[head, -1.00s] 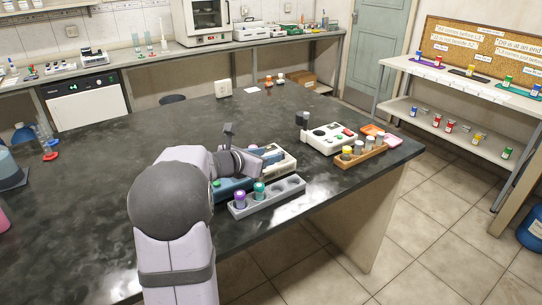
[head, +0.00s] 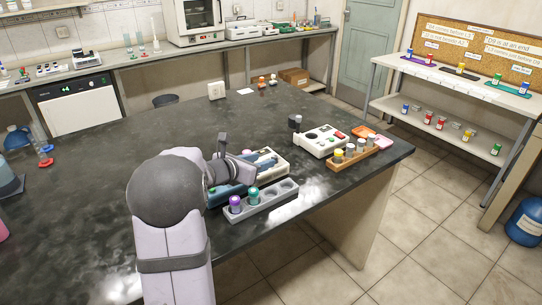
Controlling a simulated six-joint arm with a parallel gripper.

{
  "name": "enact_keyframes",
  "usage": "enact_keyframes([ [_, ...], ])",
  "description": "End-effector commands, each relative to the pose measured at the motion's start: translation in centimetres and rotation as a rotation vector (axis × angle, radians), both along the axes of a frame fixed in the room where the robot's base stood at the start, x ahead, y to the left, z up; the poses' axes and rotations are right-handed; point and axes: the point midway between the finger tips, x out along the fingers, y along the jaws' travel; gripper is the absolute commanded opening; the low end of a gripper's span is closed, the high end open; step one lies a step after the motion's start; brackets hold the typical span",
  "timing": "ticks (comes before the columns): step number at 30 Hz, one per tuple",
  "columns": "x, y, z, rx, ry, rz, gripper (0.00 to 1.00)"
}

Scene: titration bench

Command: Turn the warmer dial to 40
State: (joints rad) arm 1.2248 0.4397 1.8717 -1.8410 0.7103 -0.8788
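My gripper (head: 236,160) is seen from behind in the head view, low over the devices near the bench's front edge. Its fingers are small and partly hidden by my own arm, so I cannot tell whether it is open or shut. Under and beside it are a blue device (head: 222,194) and a cream-coloured device (head: 279,164), both partly covered by my arm. Another white device (head: 318,146) with a dark knob and coloured buttons stands to the right, apart from my gripper. No dial marked 40 can be read, and I cannot tell which device is the warmer.
A grey rack (head: 263,205) with a purple-capped vial (head: 235,204) and a green-capped vial (head: 254,195) lies in front of my gripper. A wooden rack (head: 352,157) of vials and an orange tray (head: 362,130) stand on the right. The bench's middle is clear.

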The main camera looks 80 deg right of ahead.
Motion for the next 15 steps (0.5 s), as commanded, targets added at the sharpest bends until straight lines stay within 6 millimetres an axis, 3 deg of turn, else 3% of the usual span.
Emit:
enact_keyframes([
  [15, -2.1, -4.9, -2.1, 0.001, 0.0, -0.001, 0.38],
])
